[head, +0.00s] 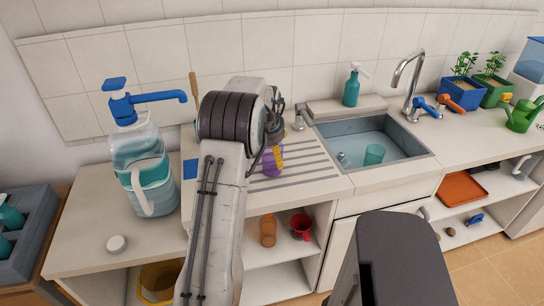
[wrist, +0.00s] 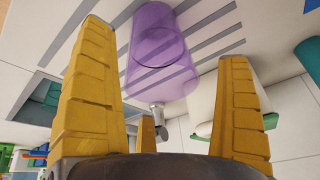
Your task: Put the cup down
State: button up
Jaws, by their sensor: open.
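A see-through purple cup (head: 271,163) is at the grooved draining board (head: 312,171) left of the sink, partly hidden by my gripper (head: 279,150). In the wrist view the cup (wrist: 160,62) shows between and beyond the yellow fingers of my gripper (wrist: 166,42), with the board's grooves behind it. The fingers are spread apart, with a gap to the cup on both sides in the picture. The cup appears to rest on the board, but its contact with the surface is not clear.
A sink (head: 345,140) holds water and a teal cup (head: 374,154). A large jug with a blue pump (head: 143,170) stands on the left counter. A tap (head: 411,80) and soap bottle (head: 352,88) stand behind the sink. An orange cup (head: 268,231) and red cup (head: 301,227) stand below.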

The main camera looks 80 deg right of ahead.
jog(key=shift+p+x, duration=1.4)
jog(key=shift+x, duration=0.15)
jog(key=shift+c, duration=0.4)
jog(key=c, duration=1)
jog(key=shift+w+r, duration=0.1)
jog(key=shift+r, duration=0.05)
